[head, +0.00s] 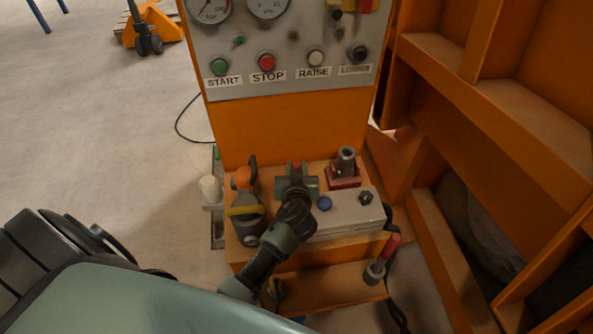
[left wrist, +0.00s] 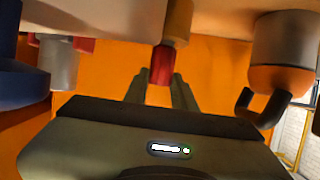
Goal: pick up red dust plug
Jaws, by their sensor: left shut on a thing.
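The red dust plug (left wrist: 161,65) is a small red cylinder between the two fingertips of my left gripper (left wrist: 161,88) in the left wrist view. A tan cylindrical part (left wrist: 178,22) adjoins it at the top of that view; I cannot tell whether they are joined. In the head view my left gripper (head: 297,178) is over the orange shelf, shut on the plug, with a little of the red plug (head: 297,165) showing between the fingers. The gripper body hides what lies beneath it. My right gripper is in neither view.
An orange-topped fitting with a yellow band (head: 246,211) stands close left. A grey box (head: 345,214) with a blue knob and a red-based grey socket (head: 345,165) are close right. Behind is the control panel (head: 300,50). A red-ended part (head: 392,245) is at the shelf's right edge.

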